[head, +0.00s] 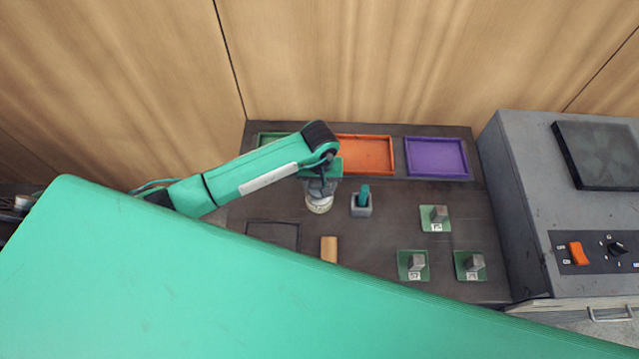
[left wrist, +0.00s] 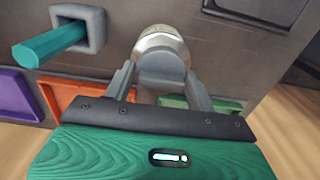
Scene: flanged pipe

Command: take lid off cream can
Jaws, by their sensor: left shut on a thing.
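The cream can (head: 319,204) stands on the dark bench below my left gripper (head: 320,188). In the left wrist view the can (left wrist: 160,42) shows a pale rounded body with a grey top facing the camera. The fingers of my left gripper (left wrist: 161,80) lie on either side of that grey top, which looks like the lid (left wrist: 161,66), and are shut on it. I cannot tell whether the lid is apart from the can. My right gripper is in neither view.
A grey holder with a teal peg (head: 364,193) stands just right of the can. Orange (head: 365,138) and purple (head: 437,141) trays lie behind. Green plates with grey blocks (head: 435,213) are at the right, beside a grey machine (head: 560,180). A large green surface covers the foreground.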

